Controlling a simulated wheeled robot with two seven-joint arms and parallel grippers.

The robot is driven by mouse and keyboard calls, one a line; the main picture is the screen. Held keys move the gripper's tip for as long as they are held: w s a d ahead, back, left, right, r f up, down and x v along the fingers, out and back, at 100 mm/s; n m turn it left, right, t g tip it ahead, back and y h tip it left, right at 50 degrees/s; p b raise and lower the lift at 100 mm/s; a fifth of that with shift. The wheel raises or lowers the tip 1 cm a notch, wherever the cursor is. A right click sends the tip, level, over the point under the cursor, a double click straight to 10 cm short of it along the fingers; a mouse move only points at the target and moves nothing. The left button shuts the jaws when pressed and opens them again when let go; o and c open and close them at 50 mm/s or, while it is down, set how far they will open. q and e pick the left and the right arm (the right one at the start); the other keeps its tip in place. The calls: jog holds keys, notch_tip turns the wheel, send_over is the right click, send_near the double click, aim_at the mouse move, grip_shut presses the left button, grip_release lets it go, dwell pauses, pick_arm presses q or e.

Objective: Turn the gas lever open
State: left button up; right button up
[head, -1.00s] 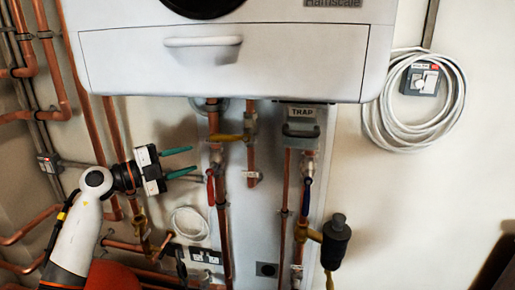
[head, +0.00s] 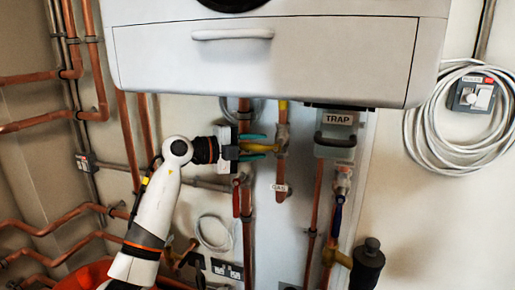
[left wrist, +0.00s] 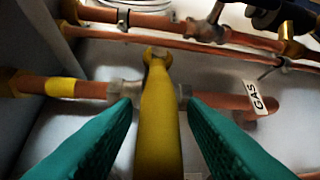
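The yellow gas lever (head: 262,147) sticks out to the left from its valve on a vertical copper pipe under the white boiler, roughly square to the pipe. In the left wrist view the lever (left wrist: 158,115) runs from the valve towards the camera, between my fingers. A white GAS tag (head: 280,188) hangs on the pipe below; the tag also shows in the left wrist view (left wrist: 258,96). My left gripper (head: 257,146) is open, one green finger on each side of the lever, with a visible gap on both sides. My right gripper is not in view.
The boiler casing (head: 270,60) sits just above my gripper. A red-handled valve (head: 237,197) is below it. The grey TRAP unit (head: 337,135) stands to the right, with a black fitting (head: 368,262) lower down. Copper pipes (head: 60,222) run at the left.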

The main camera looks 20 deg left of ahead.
pick_arm(q)
jog(key=shift+w+d, duration=0.25)
grip_shut()
